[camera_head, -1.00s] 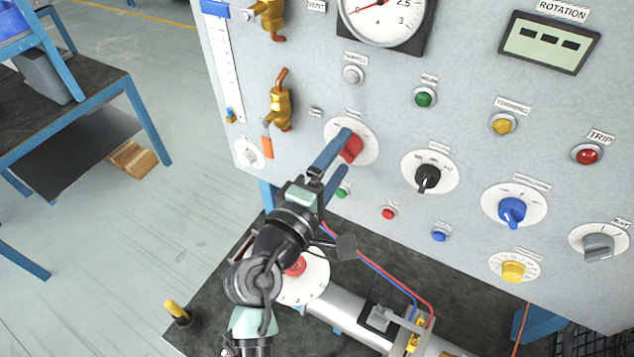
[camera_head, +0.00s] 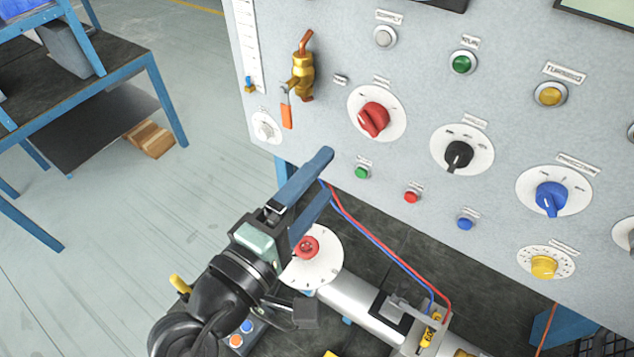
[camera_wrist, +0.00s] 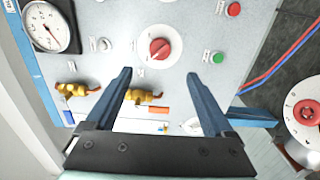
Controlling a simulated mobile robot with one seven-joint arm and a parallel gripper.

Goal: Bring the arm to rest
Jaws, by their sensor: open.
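My gripper (camera_head: 322,172) is open and empty in front of the lower left part of the grey panel (camera_head: 330,40). In the wrist view its two blue fingers (camera_wrist: 158,95) stand wide apart with nothing between them but the panel behind. The red knob (camera_head: 372,119) on its white dial is up and to the right of the fingers in the head view, clear of them. It also shows in the wrist view (camera_wrist: 159,49), beyond the fingertips. My black arm reaches in from the bottom of the head view.
A silver cylinder (camera_head: 350,302) and a white disc with a red centre (camera_head: 325,262) lie close beside and below my gripper. Red and blue cables (camera_head: 385,250) run past it. A brass valve (camera_head: 303,75) juts from the panel. Open floor (camera_head: 190,220) lies to the left.

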